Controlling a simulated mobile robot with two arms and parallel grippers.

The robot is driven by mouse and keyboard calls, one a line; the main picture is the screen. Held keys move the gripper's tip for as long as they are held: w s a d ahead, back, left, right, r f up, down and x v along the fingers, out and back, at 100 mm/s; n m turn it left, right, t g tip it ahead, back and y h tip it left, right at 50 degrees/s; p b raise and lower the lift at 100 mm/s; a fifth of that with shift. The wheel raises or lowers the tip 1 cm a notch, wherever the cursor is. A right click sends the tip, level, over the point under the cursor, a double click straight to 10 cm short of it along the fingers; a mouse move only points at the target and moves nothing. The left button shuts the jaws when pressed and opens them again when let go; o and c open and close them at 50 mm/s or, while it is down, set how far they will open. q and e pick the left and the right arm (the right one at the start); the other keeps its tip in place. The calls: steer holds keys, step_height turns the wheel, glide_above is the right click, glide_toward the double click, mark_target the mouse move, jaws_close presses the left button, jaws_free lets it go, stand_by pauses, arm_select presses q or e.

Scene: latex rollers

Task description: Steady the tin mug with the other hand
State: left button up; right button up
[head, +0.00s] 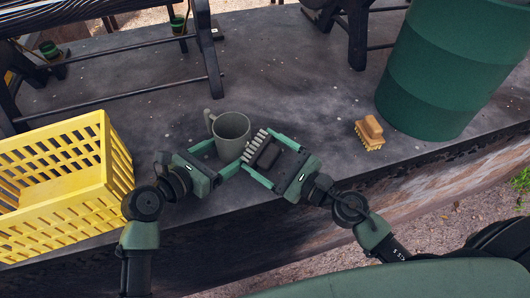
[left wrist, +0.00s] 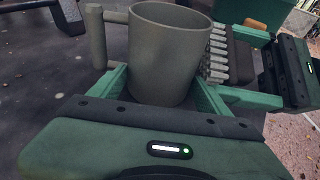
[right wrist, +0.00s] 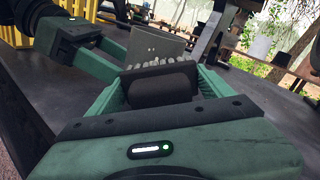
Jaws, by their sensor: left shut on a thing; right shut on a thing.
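The grey tin mug (head: 232,132) stands upright on the dark stone slab, its handle toward the back left. My left gripper (head: 220,158) is shut on the mug, one finger on each side of its body, as the left wrist view shows the mug (left wrist: 168,55) between the fingers. My right gripper (head: 264,157) is shut on a dark brush (right wrist: 158,84) with pale grey bristles. The bristles (left wrist: 216,62) face the mug's right side, very close to it. I cannot tell whether they touch. The mug's lower front is partly hidden by my left gripper.
A yellow slatted crate (head: 108,165) stands at the left. A small wooden brush (head: 370,130) lies to the right, beside a large green barrel (head: 440,70). Dark metal frames (head: 208,60) stand at the back. The slab's front edge drops to gravel. The slab behind the mug is clear.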

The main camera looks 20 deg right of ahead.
mark_target(267, 170)
steer(key=shift+s+a+f, duration=0.1)
steer(key=shift+s+a, duration=0.15)
steer(key=shift+a, duration=0.1)
steer(key=shift+s+d, duration=0.15)
steer(key=shift+s, duration=0.4)
steer(key=shift+v, duration=3.45)
steer(key=shift+w+d, duration=0.1)
steer(key=shift+d, duration=0.05)
steer(key=shift+w+a, duration=0.1)
steer(key=shift+a, duration=1.4)
